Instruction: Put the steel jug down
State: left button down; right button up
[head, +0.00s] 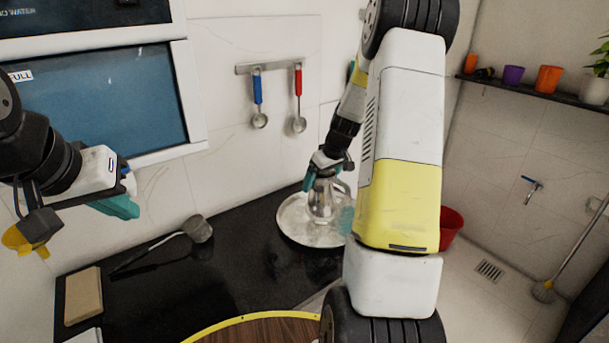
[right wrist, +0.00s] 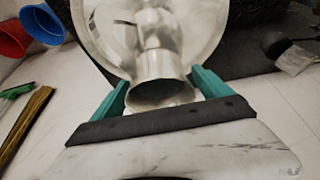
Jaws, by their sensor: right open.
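The steel jug (head: 322,203) stands on a round steel tray (head: 288,226) on the black counter in the head view. My right gripper (right wrist: 160,82) is at the jug, with a teal finger on either side of its neck in the right wrist view. The jaws are open, and light gaps seem to show beside the neck. The jug (right wrist: 158,68) appears upright, its mouth towards the wrist camera, with the tray (right wrist: 92,22) beyond it. My left gripper (head: 122,204) hangs at the left, away from the jug; its jaw opening is unclear.
A long-handled ladle (head: 196,230) lies on the counter (head: 225,275) left of the tray. A beige block (head: 83,296) lies at the left front. A red bucket (head: 450,228) is right of my right arm. Two ladles hang on the wall behind. The counter between ladle and tray is clear.

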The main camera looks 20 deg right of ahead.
jog(key=v, duration=1.1)
jog(key=shift+r, duration=0.2)
jog(key=s+a+r+m, duration=0.1)
jog(key=s+a+r, duration=0.9)
jog(key=s+a, duration=0.15)
jog(key=s+a+m+t, duration=0.1)
jog(key=s+a, duration=0.1)
jog(key=s, duration=0.5)
jog(key=s+a+m, duration=0.1)
jog(key=s+a, duration=0.2)
jog(key=s, duration=0.5)
jog(key=shift+r+t+y, duration=0.4)
jog(key=shift+r, duration=0.1)
